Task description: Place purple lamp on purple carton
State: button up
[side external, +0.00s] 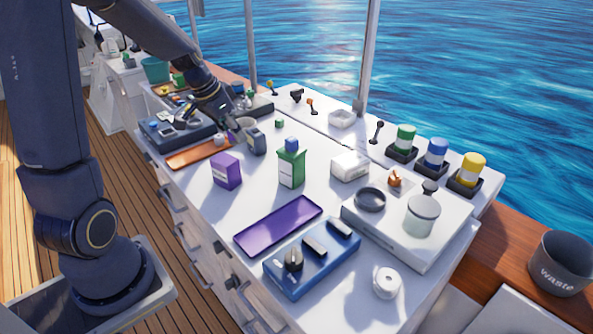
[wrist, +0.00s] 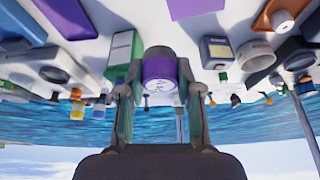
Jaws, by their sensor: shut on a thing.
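The purple lamp (wrist: 160,68) has a broad purple band and a dark grey end. In the wrist view it sits between the two fingers of my gripper (wrist: 158,90), which is shut on it.
A green carton (side external: 291,165) stands right of the purple one. An orange tray (side external: 195,155) lies at the left edge, and a purple tray (side external: 278,226) lies in front. Counter around the purple carton is fairly clear.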

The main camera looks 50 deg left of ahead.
jog(key=s+d+r+n, duration=0.2)
jog(key=s+r, duration=0.2)
jog(key=s, duration=0.9)
jog(key=y, duration=0.1)
send_near(228, 156)
jog(key=shift+w+f+n, duration=0.4)
jog(key=shift+w+f, duration=0.5)
jog(key=shift+f, duration=0.05)
jog(key=shift+w+a+f, duration=0.1)
jog(key=shift+w+f, duration=0.05)
jog(key=shift+f, duration=0.1)
jog(key=shift+w+a+f, duration=0.1)
jog(key=shift+w+f, duration=0.1)
jog(key=shift+f, duration=1.5)
